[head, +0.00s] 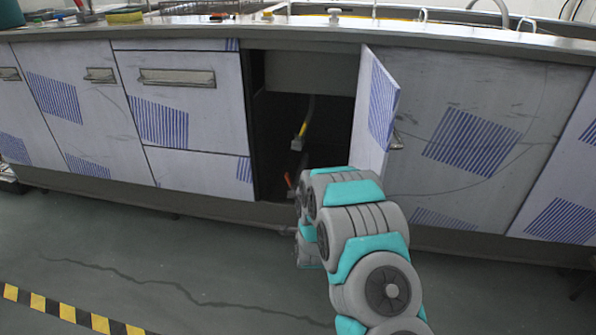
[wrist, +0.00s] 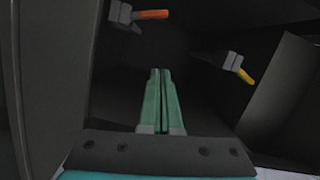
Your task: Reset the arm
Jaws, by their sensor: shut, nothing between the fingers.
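My gripper (wrist: 160,72) shows in the wrist view with its two green fingers together and nothing between them. It points into the dark inside of an open cabinet (wrist: 205,30). In the head view my grey and teal arm reaches toward this cabinet (head: 272,120) under the counter, and the arm hides my gripper. The cabinet door (head: 372,110) stands open to the right of the opening. An orange-handled valve (wrist: 150,14) is ahead and left of my fingers, and a yellow-handled valve (wrist: 240,70) is to their right. The yellow-handled valve also shows in the head view (head: 301,133).
A long counter (head: 200,32) runs above closed drawers (head: 178,78) and panels, with a yellow sponge (head: 125,16) on top. A door handle (head: 397,141) sticks out near my arm. The grey floor (head: 150,240) is clear, with yellow-black tape (head: 65,312) at lower left.

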